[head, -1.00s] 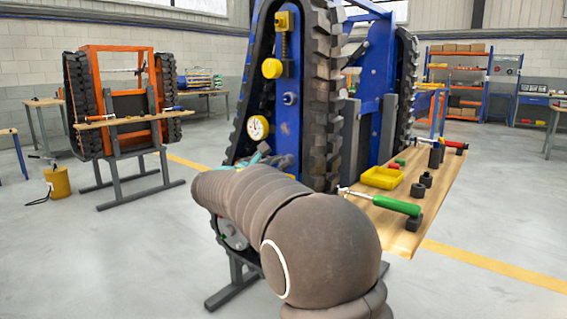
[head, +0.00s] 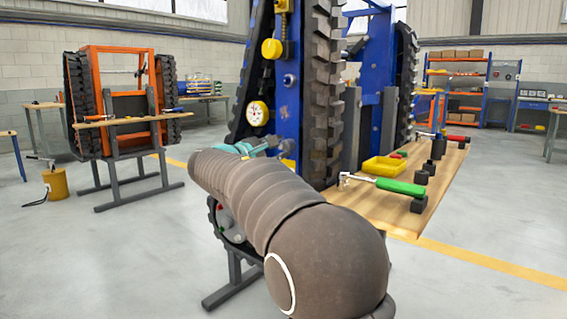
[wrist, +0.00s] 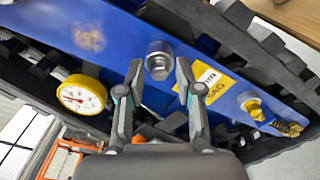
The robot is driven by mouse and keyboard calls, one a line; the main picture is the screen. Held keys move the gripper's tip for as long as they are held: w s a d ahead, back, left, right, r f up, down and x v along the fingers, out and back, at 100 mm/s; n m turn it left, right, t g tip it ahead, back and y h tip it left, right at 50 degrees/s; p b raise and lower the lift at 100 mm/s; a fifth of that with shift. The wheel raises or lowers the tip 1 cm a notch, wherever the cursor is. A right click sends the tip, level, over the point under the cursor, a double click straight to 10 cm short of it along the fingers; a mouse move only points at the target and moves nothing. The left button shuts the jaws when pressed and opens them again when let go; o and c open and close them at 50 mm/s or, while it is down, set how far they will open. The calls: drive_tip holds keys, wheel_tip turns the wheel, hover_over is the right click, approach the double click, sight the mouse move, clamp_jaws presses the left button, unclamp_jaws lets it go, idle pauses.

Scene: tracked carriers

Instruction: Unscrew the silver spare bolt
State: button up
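The silver bolt (wrist: 158,60) stands out from the blue side plate (wrist: 110,42) of the tracked carrier in the wrist view. My gripper (wrist: 159,72) is open, one finger on each side of the bolt's lower part. No clear contact shows, and I cannot tell how deep the tips reach. In the head view my arm covers much of this spot, and the gripper's teal part (head: 246,148) shows beside the carrier (head: 288,112). I cannot make out the silver bolt clearly there.
A yellow dial gauge (wrist: 82,95) sits left of the fingers, and a yellow-white label (wrist: 210,82) is close right. A brass-coloured bolt (wrist: 252,106) is farther right. A wooden board (head: 440,185) holds a yellow tray (head: 383,166), a green-handled tool (head: 400,187) and black sockets.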

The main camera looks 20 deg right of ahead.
drive_tip(key=m+b, duration=0.5)
drive_tip(key=b, duration=0.1)
drive_tip(key=shift+f+m, duration=0.25)
drive_tip(key=shift+m, duration=0.15)
drive_tip(key=shift+m+b, duration=0.65)
drive_tip(key=shift+m, duration=0.05)
drive_tip(key=m, duration=1.7)
drive_tip(key=shift+r+p, duration=0.3)
drive_tip(key=shift+p, duration=0.1)
